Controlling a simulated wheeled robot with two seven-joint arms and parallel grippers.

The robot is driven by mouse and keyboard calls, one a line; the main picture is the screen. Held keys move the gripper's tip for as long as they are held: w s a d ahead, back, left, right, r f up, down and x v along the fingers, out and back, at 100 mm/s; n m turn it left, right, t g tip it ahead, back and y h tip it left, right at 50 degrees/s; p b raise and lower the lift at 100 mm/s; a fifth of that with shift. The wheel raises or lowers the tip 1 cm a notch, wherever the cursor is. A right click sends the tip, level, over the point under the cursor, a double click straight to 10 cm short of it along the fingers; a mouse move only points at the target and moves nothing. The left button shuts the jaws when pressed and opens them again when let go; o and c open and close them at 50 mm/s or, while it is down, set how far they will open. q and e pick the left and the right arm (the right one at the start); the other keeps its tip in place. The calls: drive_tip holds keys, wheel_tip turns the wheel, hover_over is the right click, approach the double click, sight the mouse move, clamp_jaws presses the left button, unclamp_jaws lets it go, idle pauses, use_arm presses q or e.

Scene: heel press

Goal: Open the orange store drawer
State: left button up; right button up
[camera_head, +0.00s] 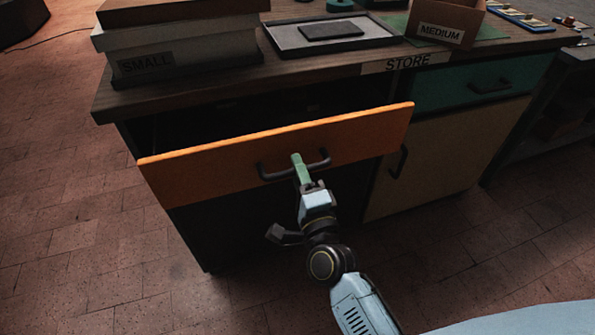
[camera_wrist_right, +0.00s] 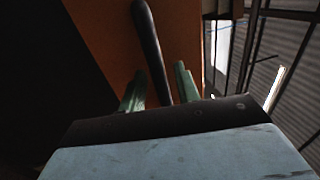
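The orange store drawer (camera_head: 200,173) stands pulled out from the bench, its front slightly askew and a dark interior showing behind it. Its black bar handle (camera_head: 268,173) is on the front. My right gripper (camera_head: 301,168) is at the handle, its green fingers reaching over the bar. In the right wrist view the handle (camera_wrist_right: 152,50) passes between the two green fingers (camera_wrist_right: 160,84), with a visible gap on each side. The fingers look open around the bar rather than clamped on it. My left gripper is not in view.
A green drawer (camera_head: 470,84) and a tan door (camera_head: 440,155) are to the right, both shut. The bench top (camera_head: 300,68) holds a SMALL box (camera_head: 180,60), a grey tray (camera_head: 285,40) and a MEDIUM box (camera_head: 445,22). The brick floor (camera_head: 70,230) left of the drawer is clear.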

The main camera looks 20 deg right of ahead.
drive_tip(key=shift+w, duration=0.25)
clamp_jaws()
drive_tip(key=shift+s, duration=0.1)
